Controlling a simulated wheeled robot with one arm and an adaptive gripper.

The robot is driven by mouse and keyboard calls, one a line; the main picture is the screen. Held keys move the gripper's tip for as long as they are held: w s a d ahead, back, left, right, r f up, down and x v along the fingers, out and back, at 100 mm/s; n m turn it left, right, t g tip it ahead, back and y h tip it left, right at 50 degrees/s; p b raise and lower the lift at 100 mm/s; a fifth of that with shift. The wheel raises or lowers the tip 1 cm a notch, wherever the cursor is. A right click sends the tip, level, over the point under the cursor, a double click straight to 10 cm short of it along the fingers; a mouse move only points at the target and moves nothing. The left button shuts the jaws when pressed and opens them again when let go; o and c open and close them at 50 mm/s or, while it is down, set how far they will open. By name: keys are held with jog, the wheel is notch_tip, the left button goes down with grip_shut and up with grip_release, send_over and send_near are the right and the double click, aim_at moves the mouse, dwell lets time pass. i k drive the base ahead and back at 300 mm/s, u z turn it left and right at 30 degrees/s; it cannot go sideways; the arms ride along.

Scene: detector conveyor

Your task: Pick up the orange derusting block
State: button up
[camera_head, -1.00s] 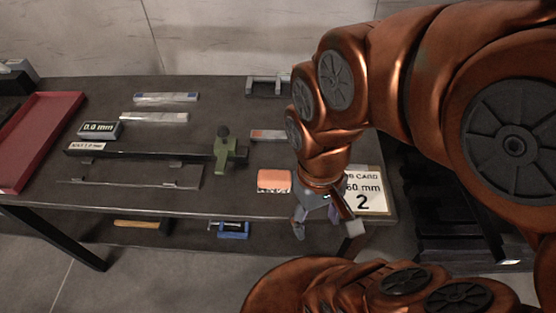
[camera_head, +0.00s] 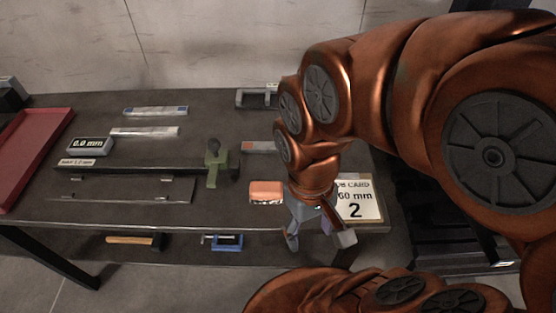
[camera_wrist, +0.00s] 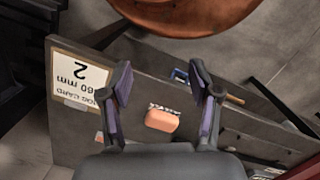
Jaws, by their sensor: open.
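The orange derusting block (camera_head: 266,192) lies on the dark table near its front edge, just left of my gripper in the head view. It has a pale printed band on its front side. In the wrist view the block (camera_wrist: 163,120) shows whole, between and beyond the fingers, with nothing touching it. My gripper (camera_head: 318,240) is open and empty, at the table's front edge between the block and the job card. Its two fingers also show spread in the wrist view (camera_wrist: 163,82).
A job card (camera_head: 357,199) marked 60 mm and 2 lies right of my gripper. A caliper-like tool with a green slider (camera_head: 215,165) lies left of the block. A red tray (camera_head: 32,150) is at far left. A hammer (camera_head: 130,240) and blue clamp (camera_head: 224,242) sit on the lower shelf.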

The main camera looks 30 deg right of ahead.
aim_at(261, 192)
jog(key=u, duration=0.95)
jog(key=k, duration=0.8)
jog(key=u, duration=0.6)
